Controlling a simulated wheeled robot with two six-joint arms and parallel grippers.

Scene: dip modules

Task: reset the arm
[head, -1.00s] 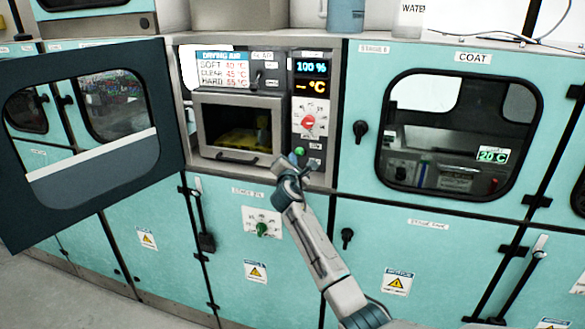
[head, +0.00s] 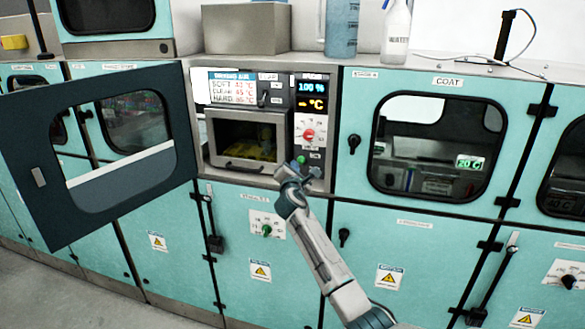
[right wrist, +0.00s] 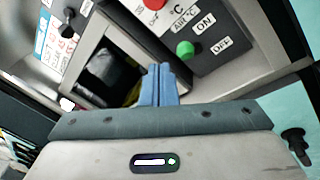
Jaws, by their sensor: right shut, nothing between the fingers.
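My right arm reaches up from the lower right in the head view. Its gripper (head: 296,170) is in front of the drying module's control panel (head: 310,124), just below the green button (head: 301,159). In the right wrist view the blue fingers (right wrist: 158,84) are together with nothing between them. The green button (right wrist: 185,49) there lies to the right of the fingertips, by the ON and OFF labels. I cannot tell whether the fingers touch the panel. My left gripper is out of view.
A dark framed door (head: 186,140) stands open at the left. The drying chamber (head: 246,139) has a window with something yellow inside. A red knob (head: 308,135) sits above the green button. The COAT cabinet (head: 437,215) is at the right. A bottle (head: 396,32) stands on top.

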